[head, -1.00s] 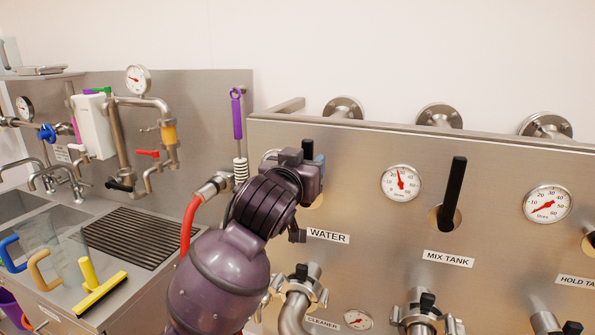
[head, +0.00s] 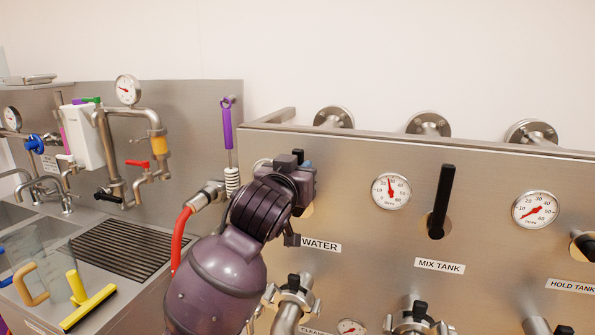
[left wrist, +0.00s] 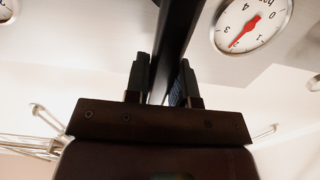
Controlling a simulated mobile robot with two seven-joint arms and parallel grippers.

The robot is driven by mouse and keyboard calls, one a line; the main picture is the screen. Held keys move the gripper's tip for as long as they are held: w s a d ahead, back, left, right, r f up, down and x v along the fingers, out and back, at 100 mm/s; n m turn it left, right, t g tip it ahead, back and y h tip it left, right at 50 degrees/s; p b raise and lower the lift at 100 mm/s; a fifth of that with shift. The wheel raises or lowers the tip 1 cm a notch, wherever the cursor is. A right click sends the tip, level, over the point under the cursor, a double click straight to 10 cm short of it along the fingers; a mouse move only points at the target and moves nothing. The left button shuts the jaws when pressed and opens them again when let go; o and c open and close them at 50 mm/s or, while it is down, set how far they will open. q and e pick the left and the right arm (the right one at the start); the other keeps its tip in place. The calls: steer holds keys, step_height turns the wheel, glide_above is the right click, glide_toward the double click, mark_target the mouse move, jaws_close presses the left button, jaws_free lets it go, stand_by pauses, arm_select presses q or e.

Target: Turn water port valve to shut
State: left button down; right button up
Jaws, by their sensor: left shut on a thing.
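The water valve handle is a black bar above the WATER label (head: 321,245) on the steel panel (head: 350,165). In the head view most of it is hidden behind my left gripper (head: 301,172), with only its black tip (head: 298,154) showing. In the left wrist view the handle (left wrist: 174,40) runs between the two fingers of my left gripper (left wrist: 168,82), which is shut on it. In the head view the handle looks roughly upright. My right gripper is in neither view.
The mix tank handle (head: 441,200) stands upright to the right, between two gauges (head: 391,191) (head: 535,210). A red hose (head: 180,240) hangs close to my left arm. Hose fittings (head: 293,292) stick out below the labels. A sink counter (head: 60,310) lies left.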

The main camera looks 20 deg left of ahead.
arm_select(q)
steer(key=d+m, duration=0.1)
steer(key=m, duration=0.1)
steer(key=d+m, duration=0.2)
steer(key=shift+d+f+m, duration=0.1)
steer(key=shift+f+m, duration=0.3)
steer(key=d+f+m, duration=0.1)
steer(key=m, duration=0.1)
steer(key=d+f+m, duration=0.1)
steer(key=m, duration=0.1)
steer(key=shift+s+d+m, duration=0.1)
steer(key=shift+d+m, duration=0.3)
steer(key=f+m, duration=0.1)
steer(key=d+f+m, duration=0.1)
steer(key=m, duration=0.1)
steer(key=f+m, duration=0.1)
steer(key=shift+d+m, duration=0.3)
steer(key=shift+d, duration=0.05)
